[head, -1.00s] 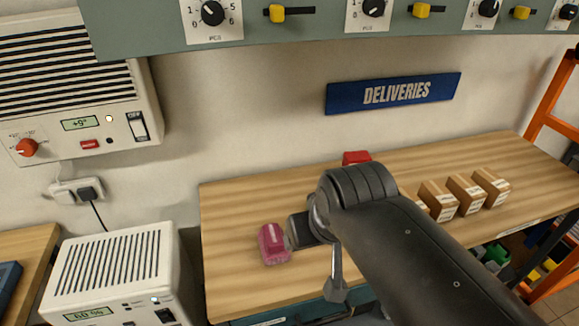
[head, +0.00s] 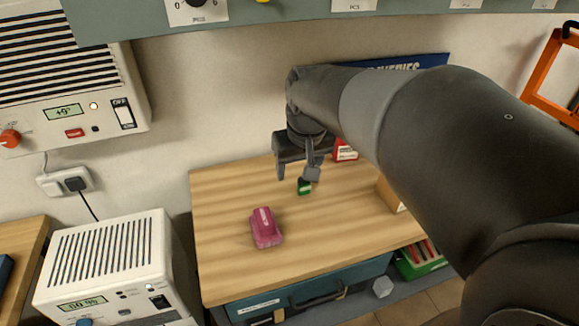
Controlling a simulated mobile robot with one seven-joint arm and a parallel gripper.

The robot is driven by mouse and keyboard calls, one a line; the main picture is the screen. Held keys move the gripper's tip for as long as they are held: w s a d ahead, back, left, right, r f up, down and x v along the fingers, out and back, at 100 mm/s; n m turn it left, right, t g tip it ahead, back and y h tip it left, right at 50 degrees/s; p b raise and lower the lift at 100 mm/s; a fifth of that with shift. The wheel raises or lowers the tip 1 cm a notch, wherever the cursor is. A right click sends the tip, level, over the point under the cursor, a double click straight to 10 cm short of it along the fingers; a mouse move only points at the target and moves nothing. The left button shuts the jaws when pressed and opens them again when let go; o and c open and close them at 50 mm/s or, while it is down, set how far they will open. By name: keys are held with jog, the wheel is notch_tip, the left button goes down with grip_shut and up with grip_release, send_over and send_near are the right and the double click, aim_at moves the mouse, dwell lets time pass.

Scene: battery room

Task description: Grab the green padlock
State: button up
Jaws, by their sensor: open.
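A small green object that looks like the green padlock (head: 304,187) lies on the wooden table (head: 225,200), right of the pink object. It is partly covered by my gripper, so its full shape is hidden. My gripper (head: 297,175) hangs fingers down over the table, just above and behind the green object in the picture. Its jaws are open with nothing seen between them. I cannot tell how high above the table the fingertips are.
A pink object (head: 265,228) lies left of the green one. A red item with a white label (head: 345,151) stands behind to the right. A cardboard box (head: 390,195) is partly hidden by my arm. The table's left part is clear.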

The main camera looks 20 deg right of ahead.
jog(key=w+d+f+g, duration=0.2)
jog(key=w+d+f, duration=0.25)
jog(key=w, duration=0.45)
jog(key=g, duration=0.1)
send_near(304, 183)
jog(key=shift+s+a, duration=0.1)
jog(key=shift+a, duration=0.05)
jog(key=f, duration=1.1)
jog(key=shift+d, duration=0.2)
jog(key=c, duration=1.1)
jog(key=shift+r, duration=0.2)
